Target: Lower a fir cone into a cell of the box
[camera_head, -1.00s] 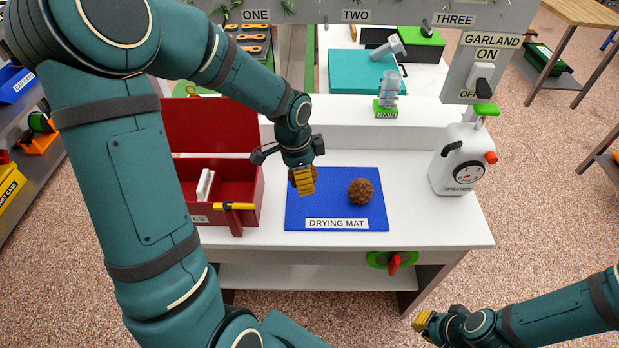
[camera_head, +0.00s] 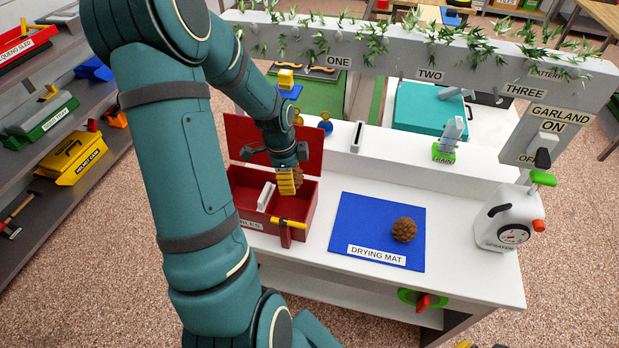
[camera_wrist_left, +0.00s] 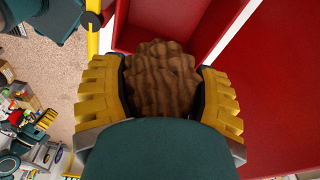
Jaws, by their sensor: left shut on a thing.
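A brown fir cone (camera_wrist_left: 160,75) is between the yellow fingers of my left gripper (camera_head: 287,186), which is shut on it. In the head view the cone (camera_head: 299,176) shows only in part behind the fingers. The gripper points down over the right part of the open red box (camera_head: 309,214). A pale divider (camera_head: 266,197) stands inside the box, left of the gripper. In the wrist view, the red walls and inside of the box (camera_wrist_left: 200,25) show beyond the cone. A second fir cone (camera_head: 404,230) lies on the blue drying mat (camera_head: 350,220). Only a yellow bit of my right gripper (camera_head: 475,345) shows.
The box's red lid (camera_head: 245,140) stands open behind it. A yellow-and-red latch (camera_head: 287,226) is at its front. A white sprayer (camera_head: 505,222) stands at the table's right end. A grey beam with greenery (camera_head: 400,60) crosses behind. The mat's left part is clear.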

